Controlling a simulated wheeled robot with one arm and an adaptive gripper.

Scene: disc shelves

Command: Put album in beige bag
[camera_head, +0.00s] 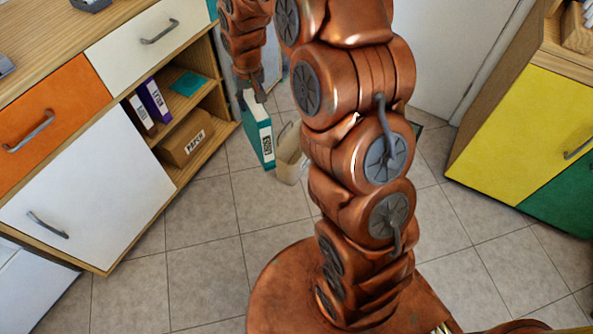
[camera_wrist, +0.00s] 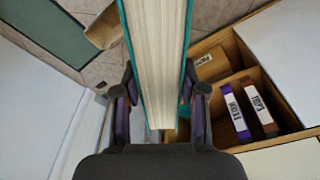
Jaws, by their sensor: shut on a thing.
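A teal album (camera_head: 258,130) hangs upright from my gripper (camera_head: 251,92), above the tiled floor. The wrist view shows the album (camera_wrist: 158,60) with its pale page edges between the two fingers of my gripper (camera_wrist: 160,95). The gripper is shut on it. The beige bag (camera_head: 291,155) stands on the floor just right of the album in the head view, partly hidden behind my arm. Part of the beige bag (camera_wrist: 104,27) also shows left of the album in the wrist view. The album appears beside the bag, not in it.
A wooden cabinet with open shelves (camera_head: 208,148) stands at left, holding purple and brown binders (camera_head: 155,100), a cardboard box (camera_head: 187,138) and a flat teal item (camera_head: 188,83). A cabinet with a yellow door (camera_head: 530,125) stands at right.

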